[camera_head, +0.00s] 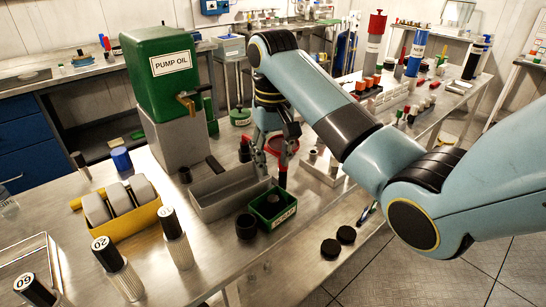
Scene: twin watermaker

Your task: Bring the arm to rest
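My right arm comes in from the right and bends down over the metal bench. My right gripper (272,152) points down behind the grey tray (218,200) and the small green box (284,219). A red and dark object (283,144) shows right at its fingers. I cannot tell whether the fingers hold it or only overlap it in the picture. My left gripper is not in view.
A green pump oil tank (160,95) stands on a grey block behind the tray. A yellow holder with white rollers (121,204) and several black-capped bottles (174,238) stand at the left front. Black discs (331,249) lie near the right edge. Another bench stands behind.

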